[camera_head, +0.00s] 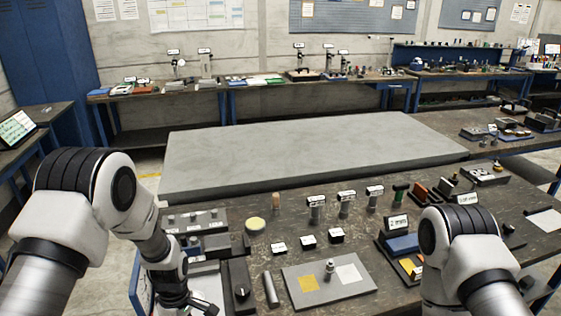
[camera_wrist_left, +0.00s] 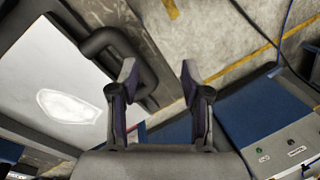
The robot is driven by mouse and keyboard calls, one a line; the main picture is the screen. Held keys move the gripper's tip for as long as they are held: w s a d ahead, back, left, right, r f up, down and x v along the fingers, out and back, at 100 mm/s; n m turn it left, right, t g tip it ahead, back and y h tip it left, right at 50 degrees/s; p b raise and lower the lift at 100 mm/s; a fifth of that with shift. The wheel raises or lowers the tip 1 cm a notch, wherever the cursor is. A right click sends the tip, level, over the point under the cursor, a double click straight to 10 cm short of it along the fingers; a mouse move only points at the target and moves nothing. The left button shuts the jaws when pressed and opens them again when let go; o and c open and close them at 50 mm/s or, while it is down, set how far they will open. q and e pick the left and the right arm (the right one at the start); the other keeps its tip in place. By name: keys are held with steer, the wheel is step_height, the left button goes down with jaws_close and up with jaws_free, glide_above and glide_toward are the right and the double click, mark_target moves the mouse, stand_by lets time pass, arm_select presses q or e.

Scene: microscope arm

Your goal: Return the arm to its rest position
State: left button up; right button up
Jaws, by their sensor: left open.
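My left arm comes in from the left in the head view, and its gripper (camera_head: 190,303) hangs low at the bottom edge, beside a grey device (camera_head: 207,272) at the bench's left end. In the left wrist view the two fingers (camera_wrist_left: 158,75) stand apart with nothing between them. A dark curved bar (camera_wrist_left: 118,48) lies just left of the fingers, beside a pale panel (camera_wrist_left: 90,65) with a white oval patch; I cannot tell whether it is the microscope arm. My right arm shows at the lower right in the head view; its gripper is out of sight.
A plate (camera_head: 345,288) with yellow and white squares, a grey cylinder (camera_head: 270,289) and a dark block with a knob (camera_head: 241,292) are on the bench. Several labelled small items stand behind. A bare grey slab (camera_head: 310,150) lies beyond. Floor and a blue box (camera_wrist_left: 265,115) show in the wrist view.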

arm_select(q)
steer(key=s+f+m+b, duration=0.1)
steer(key=s+f+m, duration=0.3)
steer(key=s, duration=0.4)
steer(key=s+a+f+m+t+b, duration=0.1)
steer(key=s+f+m, duration=0.3)
steer(key=s, duration=0.4)
steer(key=s+a+f+m+t+b, duration=0.1)
steer(key=s+f+m+b, duration=0.1)
steer(key=s+f+m, duration=0.3)
steer(key=s+m, duration=0.1)
steer(key=s, duration=0.2)
